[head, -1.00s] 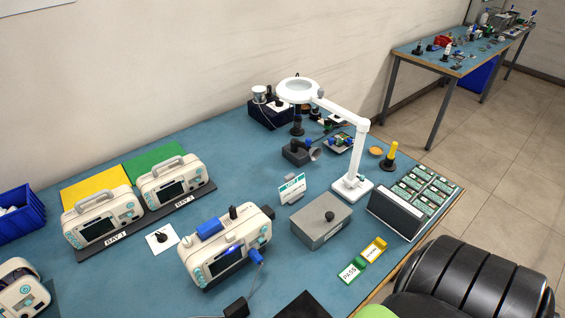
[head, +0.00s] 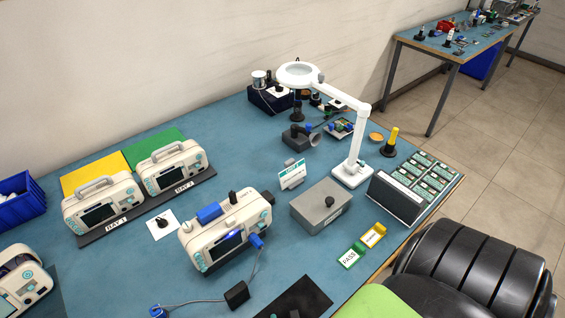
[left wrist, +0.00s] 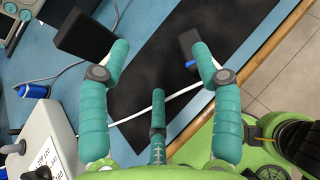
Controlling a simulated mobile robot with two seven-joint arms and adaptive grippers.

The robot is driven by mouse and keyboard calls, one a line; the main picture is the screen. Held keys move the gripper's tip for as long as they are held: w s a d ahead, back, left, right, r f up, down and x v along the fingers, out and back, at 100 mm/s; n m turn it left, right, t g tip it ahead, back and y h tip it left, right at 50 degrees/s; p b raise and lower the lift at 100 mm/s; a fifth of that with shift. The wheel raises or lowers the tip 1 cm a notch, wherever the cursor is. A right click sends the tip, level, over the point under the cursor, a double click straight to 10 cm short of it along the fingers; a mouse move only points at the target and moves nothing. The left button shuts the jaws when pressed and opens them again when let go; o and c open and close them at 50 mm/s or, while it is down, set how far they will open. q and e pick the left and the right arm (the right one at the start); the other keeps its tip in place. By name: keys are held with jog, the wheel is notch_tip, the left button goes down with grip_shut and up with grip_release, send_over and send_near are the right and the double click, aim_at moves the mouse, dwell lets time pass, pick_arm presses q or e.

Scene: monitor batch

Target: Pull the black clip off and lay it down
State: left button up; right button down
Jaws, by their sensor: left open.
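The cream monitor (head: 197,247) stands mid-bench, with a blue block and a small upright black piece (head: 232,197) on top. That piece may be the black clip; its shape is too small to be sure. Another dark piece (head: 268,197) sits at the monitor's right end. My left gripper (left wrist: 163,58), with teal fingers, is open and empty above the dark mat (left wrist: 150,75) in the left wrist view. Neither gripper shows in the head view.
A black adapter block (head: 236,295) with its cable lies in front of the monitor. A white card (head: 161,225) with a black knob lies left. Bare bench shows at front left.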

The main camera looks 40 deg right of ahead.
pick_arm(q)
jog(key=v, duration=1)
jog(key=shift+s+a+r, duration=0.15)
jog(key=shift+s+a, duration=0.05)
jog(key=shift+s, duration=0.05)
